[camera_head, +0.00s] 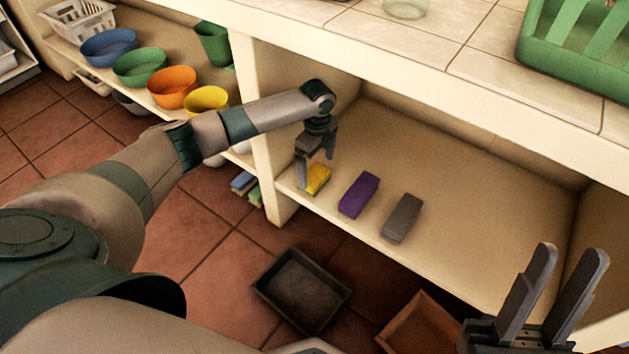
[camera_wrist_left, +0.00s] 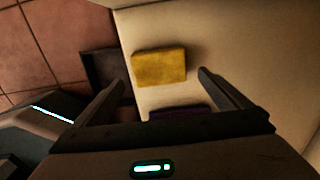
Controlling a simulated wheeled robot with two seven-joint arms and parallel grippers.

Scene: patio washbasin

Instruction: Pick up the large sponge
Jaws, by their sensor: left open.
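Three blocks shaped like sponges lie in a row on the lower shelf: a yellow one (camera_head: 318,179), a purple one (camera_head: 359,194) and a grey one (camera_head: 402,218). I cannot tell for sure which one the task calls large; the yellow one looks shortest in the head view, but my gripper partly covers it. My left gripper (camera_head: 315,171) is open and empty, pointing down just over the yellow block. In the left wrist view the yellow block (camera_wrist_left: 160,66) shows between the open fingers, and a strip of the purple block (camera_wrist_left: 180,113) shows below it. My right gripper (camera_head: 571,254) is open and empty at lower right.
The shelf (camera_head: 470,215) is clear right of the grey block. A tiled counter (camera_head: 400,45) overhangs it, with a green rack (camera_head: 575,55) on top. A pillar (camera_head: 268,170) stands left. A dark tray (camera_head: 300,289) and brown box (camera_head: 420,325) sit on the floor.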

